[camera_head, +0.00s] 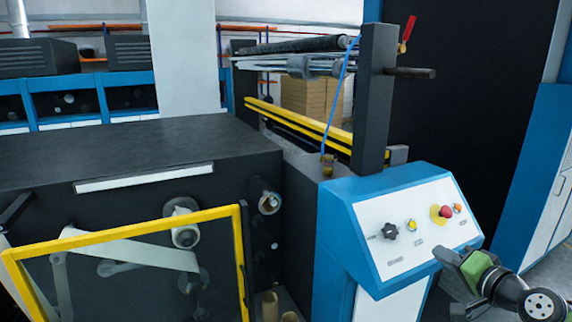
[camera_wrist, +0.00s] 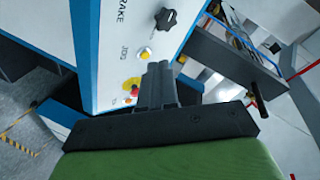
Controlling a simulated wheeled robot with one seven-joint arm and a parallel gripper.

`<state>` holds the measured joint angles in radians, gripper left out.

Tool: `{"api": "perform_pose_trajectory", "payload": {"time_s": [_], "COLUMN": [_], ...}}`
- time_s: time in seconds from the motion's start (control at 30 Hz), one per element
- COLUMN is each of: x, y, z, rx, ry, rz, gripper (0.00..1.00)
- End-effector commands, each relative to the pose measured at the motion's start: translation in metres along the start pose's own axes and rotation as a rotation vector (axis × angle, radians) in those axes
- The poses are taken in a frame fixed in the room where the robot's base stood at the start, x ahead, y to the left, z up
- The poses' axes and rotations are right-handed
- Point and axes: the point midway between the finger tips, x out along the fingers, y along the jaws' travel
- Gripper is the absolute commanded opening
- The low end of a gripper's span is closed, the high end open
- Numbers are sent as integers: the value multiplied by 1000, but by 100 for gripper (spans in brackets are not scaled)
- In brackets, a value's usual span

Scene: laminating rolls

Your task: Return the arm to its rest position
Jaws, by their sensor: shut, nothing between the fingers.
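My gripper (camera_head: 447,258) shows at the lower right of the head view, in front of the lower right edge of the control panel (camera_head: 414,225). In the wrist view my gripper (camera_wrist: 159,75) has its fingers together with nothing between them, and they point at the panel (camera_wrist: 120,50). The panel is white in a blue housing. It carries a black knob (camera_head: 389,231), a yellow button (camera_head: 411,225), a red button on a yellow base (camera_head: 443,212) and an orange button (camera_head: 457,208). The fingers cover part of the panel in the wrist view. I cannot tell whether they touch it.
A dark machine body (camera_head: 120,160) with a yellow-framed guard (camera_head: 130,228) fills the left. A dark upright post (camera_head: 375,100) stands behind the panel. A blue and white cabinet (camera_head: 540,170) is at the far right. Some open floor (camera_head: 550,262) shows between panel and cabinet.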

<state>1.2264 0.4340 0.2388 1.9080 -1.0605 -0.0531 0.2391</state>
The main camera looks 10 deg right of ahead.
Motion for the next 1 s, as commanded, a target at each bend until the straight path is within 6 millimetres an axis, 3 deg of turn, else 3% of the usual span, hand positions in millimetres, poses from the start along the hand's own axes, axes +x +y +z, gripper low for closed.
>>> {"api": "perform_pose_trajectory", "payload": {"time_s": [0.2, 0.37, 0.47, 0.5, 0.63, 0.7, 0.8, 0.9, 1.0], "x": [16, 3, -30, -49, -125, -161, -194, -207, -208], "y": [-40, -74, -95, -102, -105, -98, -86, -80, -79], "z": [67, 136, 186, 205, 251, 265, 276, 280, 280], "rx": [-174, -367, -521, -584, -735, -776, -801, -805, -804], "ry": [-197, -376, -493, -536, -640, -676, -715, -732, -735], "rz": [109, 226, 319, 356, 458, 490, 514, 525, 528], "gripper": [0, 0, 0, 0, 0, 0, 0, 0, 0]}}
